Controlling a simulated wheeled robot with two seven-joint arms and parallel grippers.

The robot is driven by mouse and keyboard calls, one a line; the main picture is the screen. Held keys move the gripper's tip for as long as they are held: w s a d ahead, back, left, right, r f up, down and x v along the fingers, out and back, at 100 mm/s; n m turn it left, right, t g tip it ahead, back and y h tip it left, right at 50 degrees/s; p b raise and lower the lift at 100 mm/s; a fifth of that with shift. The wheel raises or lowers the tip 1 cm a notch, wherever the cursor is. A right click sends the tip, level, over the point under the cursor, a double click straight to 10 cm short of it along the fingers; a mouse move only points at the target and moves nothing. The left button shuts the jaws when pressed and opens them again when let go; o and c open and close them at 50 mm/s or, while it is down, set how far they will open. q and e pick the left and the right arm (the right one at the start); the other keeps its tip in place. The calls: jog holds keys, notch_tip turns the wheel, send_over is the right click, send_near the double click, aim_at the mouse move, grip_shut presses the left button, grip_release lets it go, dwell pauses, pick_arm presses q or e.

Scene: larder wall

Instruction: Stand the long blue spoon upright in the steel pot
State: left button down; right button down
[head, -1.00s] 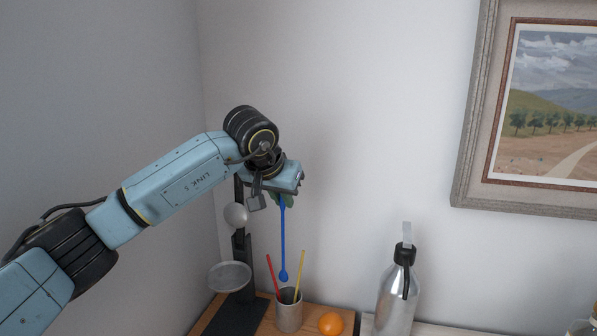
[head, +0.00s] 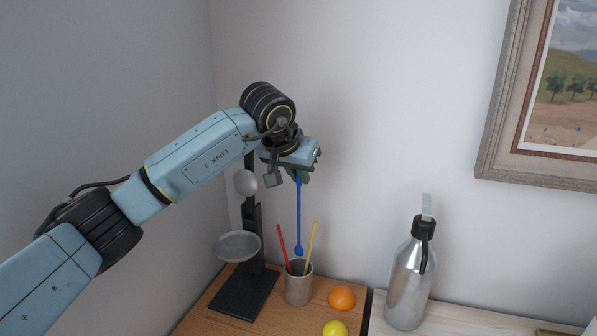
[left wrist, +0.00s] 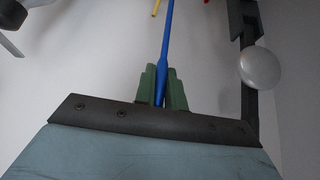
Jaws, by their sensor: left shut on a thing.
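The long blue spoon (head: 299,215) hangs upright, bowl end down, from my left gripper (head: 300,175). The gripper is shut on its upper part; in the left wrist view the green fingers (left wrist: 163,88) clasp the blue handle (left wrist: 167,40). A grey pot (head: 298,288), the only pot in view, stands on the wooden surface below, holding a red stick (head: 283,243) and a yellow stick (head: 310,245). The spoon's bowl shows just above the pot's rim, between the sticks; its depth relative to the pot is hard to tell. My right gripper is not in view.
A black stand (head: 247,291) with a grey dish (head: 238,246) and a pale ball (head: 245,182) is close left of the pot. An orange (head: 341,298) and a lemon (head: 335,329) lie to the right. A steel bottle (head: 409,285) stands farther right.

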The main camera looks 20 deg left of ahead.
pick_arm(q)
notch_tip(320, 180, down, 2)
jog(key=shift+f+b, duration=0.2)
jog(key=shift+b, duration=0.5)
jog(key=shift+f+b, duration=1.9)
jog(key=shift+f, duration=1.5)
jog(key=c, duration=1.4)
grip_release()
notch_tip(320, 180, up, 10)
jog(key=shift+r, duration=0.1)
